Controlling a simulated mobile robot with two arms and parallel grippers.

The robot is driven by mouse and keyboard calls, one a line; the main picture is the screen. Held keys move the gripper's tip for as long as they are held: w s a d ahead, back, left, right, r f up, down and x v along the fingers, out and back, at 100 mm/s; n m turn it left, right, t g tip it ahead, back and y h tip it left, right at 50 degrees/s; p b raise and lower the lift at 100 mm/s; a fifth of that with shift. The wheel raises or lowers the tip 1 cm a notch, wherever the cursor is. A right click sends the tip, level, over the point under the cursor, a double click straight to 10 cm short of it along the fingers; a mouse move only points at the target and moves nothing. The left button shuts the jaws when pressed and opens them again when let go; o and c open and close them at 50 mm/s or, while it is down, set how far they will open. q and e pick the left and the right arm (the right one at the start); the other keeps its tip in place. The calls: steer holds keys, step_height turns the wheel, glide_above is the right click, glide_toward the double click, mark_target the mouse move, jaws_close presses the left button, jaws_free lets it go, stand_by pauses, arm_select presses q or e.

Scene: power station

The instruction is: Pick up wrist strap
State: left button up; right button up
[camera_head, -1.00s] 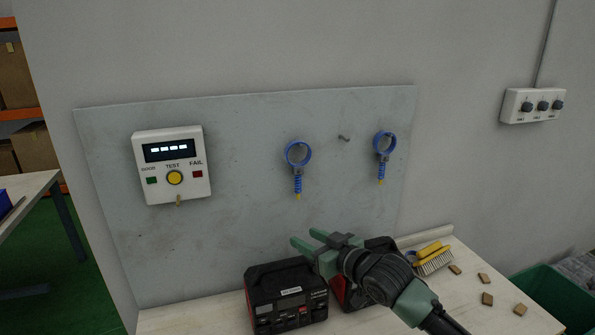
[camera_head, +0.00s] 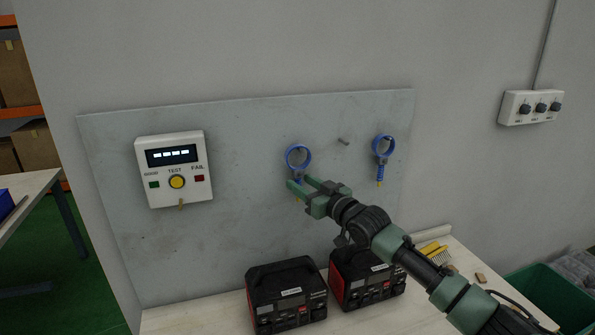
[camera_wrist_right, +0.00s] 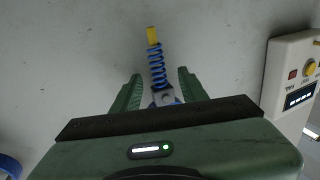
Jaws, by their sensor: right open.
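Two blue wrist straps with coiled cords and yellow tips hang on the grey wall panel (camera_head: 240,235). The left wrist strap (camera_head: 298,155) is just behind my right gripper (camera_head: 299,184), whose fingers cover part of its cord in the head view. In the right wrist view, that strap's coil (camera_wrist_right: 157,65) shows between and beyond the two open fingers (camera_wrist_right: 155,90); its ring is mostly hidden by the gripper body. I cannot tell whether the fingers touch it. The other wrist strap (camera_head: 383,150) hangs to the right. My left gripper is not in view.
A white tester box (camera_head: 174,170) is on the panel at left. A bare peg (camera_head: 343,141) sticks out between the straps. Two black-and-red power units (camera_head: 286,295) (camera_head: 365,280) stand on the bench below. A yellow brush (camera_head: 434,250) lies behind my arm.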

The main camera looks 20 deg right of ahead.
mark_target(301, 171)
jaws_close()
steer(key=shift+r, duration=0.55)
step_height(301, 171, up, 2)
steer(key=shift+r+b, duration=0.1)
steer(key=shift+b, duration=0.6)
steer(key=b+v, duration=0.4)
steer(key=v, duration=1.4)
steer(key=shift+r, duration=0.2)
